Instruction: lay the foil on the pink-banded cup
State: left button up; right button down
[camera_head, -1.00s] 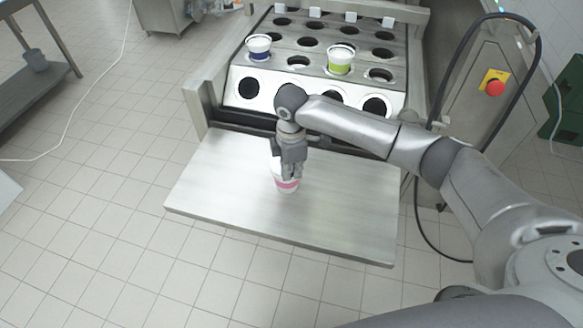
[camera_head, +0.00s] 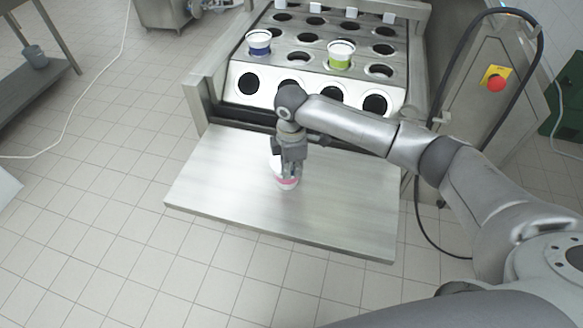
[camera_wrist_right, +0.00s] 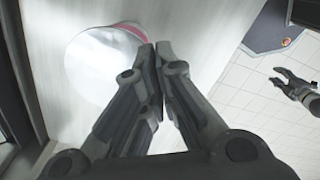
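The pink-banded cup (camera_head: 287,184) stands on the metal shelf, partly hidden behind my right gripper (camera_head: 291,175). In the right wrist view the cup's pink band (camera_wrist_right: 133,29) shows beyond a pale, shiny round top (camera_wrist_right: 98,65). This top looks like foil, but I cannot tell for certain whether it is foil or the cup's open mouth. My right gripper's fingertips (camera_wrist_right: 157,46) are together beside the cup top, with nothing visible between them. My left gripper (camera_wrist_right: 292,84) shows at the right of the wrist view, over the floor, with its fingers apart.
The metal shelf (camera_head: 220,190) is otherwise bare. Behind it stands the filling machine with rows of round holes (camera_head: 307,41). It holds a blue-banded cup (camera_head: 259,46) and a green-banded cup (camera_head: 340,58). A red button (camera_head: 495,84) is on the right-hand panel.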

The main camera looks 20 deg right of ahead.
jog(key=shift+f+p, duration=0.1)
jog(key=shift+p, duration=0.25)
dwell(0.6)
jog(key=c, duration=2.2)
grip_release()
jog(key=o, duration=0.6)
jog(key=shift+o, duration=0.2)
notch_tip(320, 180, up, 12)
